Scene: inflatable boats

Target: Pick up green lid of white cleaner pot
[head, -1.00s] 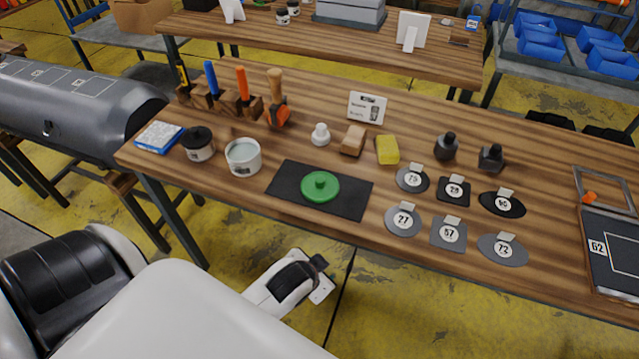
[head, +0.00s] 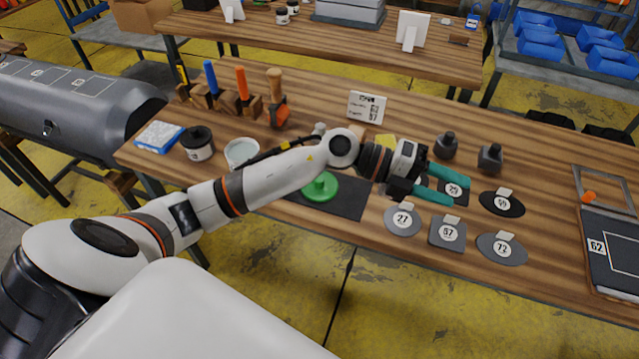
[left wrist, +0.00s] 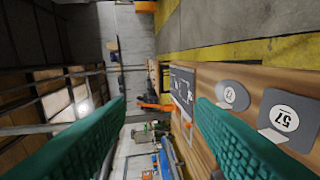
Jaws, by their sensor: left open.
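The green lid (head: 321,188) with its round knob lies on a dark mat (head: 346,202) on the wooden table, partly behind my left arm. The white pot (head: 240,151) stands open behind the mat's left end, its lower part hidden by the arm. My left gripper (head: 459,187) is open and empty, its teal fingers above the grey patches, to the right of the lid. In the left wrist view its two fingers (left wrist: 155,130) are spread wide apart with nothing between them. My right gripper does not show.
Dark-handled tools (head: 446,147) stand behind the numbered patches (head: 448,232). A framed panel (head: 612,250) lies at the right.

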